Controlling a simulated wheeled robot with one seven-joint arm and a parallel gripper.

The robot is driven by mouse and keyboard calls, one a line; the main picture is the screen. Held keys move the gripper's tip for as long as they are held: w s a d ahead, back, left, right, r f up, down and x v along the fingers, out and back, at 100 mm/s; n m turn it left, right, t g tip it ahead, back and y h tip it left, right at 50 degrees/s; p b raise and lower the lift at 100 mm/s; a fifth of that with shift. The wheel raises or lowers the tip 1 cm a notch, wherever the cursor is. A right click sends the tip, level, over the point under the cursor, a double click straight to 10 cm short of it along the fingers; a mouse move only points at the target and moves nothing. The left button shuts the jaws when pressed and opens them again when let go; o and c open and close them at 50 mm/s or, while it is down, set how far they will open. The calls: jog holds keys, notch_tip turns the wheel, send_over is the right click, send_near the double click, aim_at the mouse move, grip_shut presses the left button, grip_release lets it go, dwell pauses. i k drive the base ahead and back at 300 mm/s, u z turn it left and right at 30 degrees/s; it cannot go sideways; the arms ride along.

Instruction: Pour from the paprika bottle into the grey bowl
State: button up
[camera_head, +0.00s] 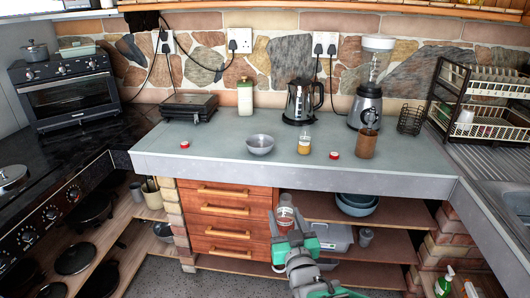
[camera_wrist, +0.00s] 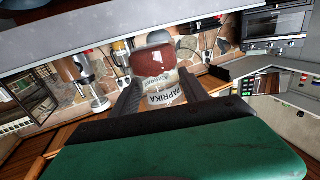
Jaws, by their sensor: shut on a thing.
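The paprika bottle (camera_head: 286,214) is a small clear jar with red powder, held between the fingers of my gripper (camera_head: 287,228). It is in front of the drawers, below the counter top. In the wrist view the bottle (camera_wrist: 152,62) shows its red contents and a white PAPRIKA label, between the two dark fingers of my gripper (camera_wrist: 160,92). The fingers cover part of its sides. The grey bowl (camera_head: 260,145) stands on the counter near the front edge, above and left of my gripper in the head view. It is apart from the bottle.
A kettle (camera_head: 300,102) and blender (camera_head: 368,100) stand behind. The counter's front edge (camera_head: 230,165) overhangs the drawers.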

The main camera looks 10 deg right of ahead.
aim_at(259, 145)
jog(key=u, duration=0.45)
jog(key=i, duration=0.65)
jog(key=u, duration=0.85)
jog(key=i, duration=0.8)
jog(key=u, duration=0.2)
